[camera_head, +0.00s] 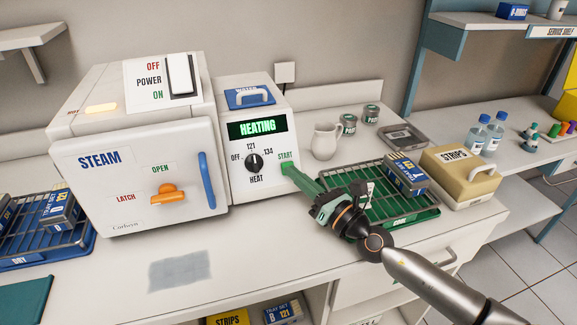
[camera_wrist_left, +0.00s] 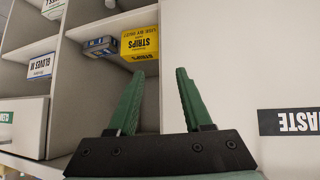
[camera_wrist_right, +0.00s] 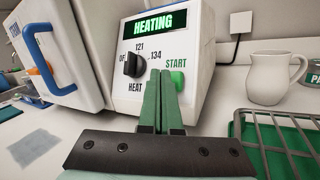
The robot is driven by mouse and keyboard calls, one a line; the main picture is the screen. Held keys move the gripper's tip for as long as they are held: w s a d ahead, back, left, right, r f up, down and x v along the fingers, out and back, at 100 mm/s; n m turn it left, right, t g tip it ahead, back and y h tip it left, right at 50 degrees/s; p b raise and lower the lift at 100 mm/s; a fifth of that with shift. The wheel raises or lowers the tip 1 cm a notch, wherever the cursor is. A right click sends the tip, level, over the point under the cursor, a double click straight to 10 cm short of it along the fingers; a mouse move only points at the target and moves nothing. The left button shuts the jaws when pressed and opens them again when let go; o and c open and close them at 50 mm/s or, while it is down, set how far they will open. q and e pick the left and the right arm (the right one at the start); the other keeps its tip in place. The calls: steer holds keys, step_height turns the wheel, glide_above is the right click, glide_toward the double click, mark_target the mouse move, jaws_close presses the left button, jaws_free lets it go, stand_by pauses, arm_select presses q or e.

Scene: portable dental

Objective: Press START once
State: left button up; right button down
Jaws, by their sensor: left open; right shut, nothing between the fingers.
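The sterilizer's control panel (camera_head: 262,180) has a lit green display (camera_head: 258,127) reading HEATING. Below it is a black heat dial (camera_head: 254,163), its mark pointing roughly up towards 121. The green START button (camera_wrist_right: 178,82) sits under its label at the panel's right. My right gripper (camera_head: 288,170) is shut and empty, its fingertips at the button and partly hiding it in the head view. In the right wrist view the closed fingertips (camera_wrist_right: 164,74) overlap the button's left side; I cannot tell whether they touch it. My left gripper (camera_wrist_left: 159,73) is open and empty, facing shelves below the counter.
The white STEAM chamber (camera_head: 140,180) with an orange latch (camera_head: 168,194) and blue handle (camera_head: 207,180) stands left of the panel. A white jug (camera_head: 326,140), a green COOL rack (camera_head: 415,212) and a STRIPS box (camera_head: 462,178) stand to the right. The front counter is mostly clear.

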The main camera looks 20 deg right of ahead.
steer(key=s+r+p, duration=0.1)
steer(key=s, duration=0.1)
steer(key=s+r+p, duration=0.1)
steer(key=s+p, duration=0.1)
steer(key=shift+s+r, duration=0.15)
steer(key=shift+r, duration=0.05)
stand_by(0.3)
stand_by(0.7)
